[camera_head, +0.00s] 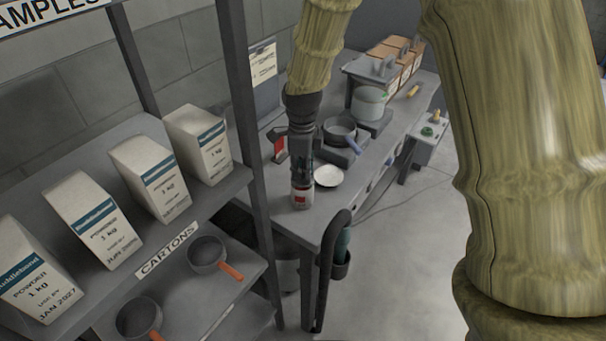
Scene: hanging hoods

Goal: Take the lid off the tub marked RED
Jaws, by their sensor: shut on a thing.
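A small white tub with a red patch on its side (301,197) stands upright on the grey bench (318,222), near its front left corner. The lettering on it is too small to read. My gripper (301,180) points straight down over the tub and is shut on its top, at the lid. The fingers hide most of the lid, so I cannot tell whether it is still seated on the tub. A white round dish (328,176) lies close behind and to the right of the tub.
A dark pan (341,131) with a blue handle and a grey pot (369,102) stand behind. A red-and-dark item (277,145) is at the back left. Shelves with powder cartons (149,176) stand left, with a post (246,150) near the bench. A black curved rail (329,265) rises in front.

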